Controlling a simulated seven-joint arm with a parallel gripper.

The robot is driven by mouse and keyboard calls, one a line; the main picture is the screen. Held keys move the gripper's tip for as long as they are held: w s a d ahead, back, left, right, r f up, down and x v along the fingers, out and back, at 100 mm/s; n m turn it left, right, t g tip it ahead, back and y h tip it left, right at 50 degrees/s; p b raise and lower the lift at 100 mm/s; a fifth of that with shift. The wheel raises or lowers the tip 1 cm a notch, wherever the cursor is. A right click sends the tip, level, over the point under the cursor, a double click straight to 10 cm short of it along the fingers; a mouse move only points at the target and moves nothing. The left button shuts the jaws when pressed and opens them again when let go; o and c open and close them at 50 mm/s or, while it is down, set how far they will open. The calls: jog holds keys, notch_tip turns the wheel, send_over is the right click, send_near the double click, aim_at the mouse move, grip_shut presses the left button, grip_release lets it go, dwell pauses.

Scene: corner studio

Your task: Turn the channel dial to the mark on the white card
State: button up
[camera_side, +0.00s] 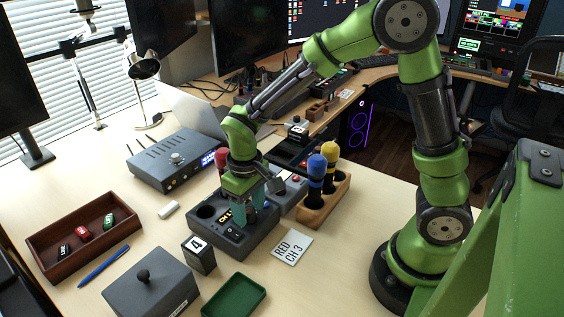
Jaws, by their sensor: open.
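The white card (291,248) lies flat on the table and reads "RED CH 3". A dark grey box (262,240) with a round hole, a small lit display and a rocker switch stands left of the card. My gripper (247,214) points down over this box, its teal fingers open and close to its top. The fingers cover part of the box. I cannot make out the channel dial or its pointer; it may be hidden behind the fingers.
A wooden holder (312,217) with coloured-top handles stands right of the box. A black block (199,256) marked 4, a grey joystick box (151,290), a green tray (234,299) and a brown tray (52,240) stand in front and left. A grey radio unit (178,160) stands behind.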

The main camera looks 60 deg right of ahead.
jog(key=shift+f, duration=0.25)
grip_shut()
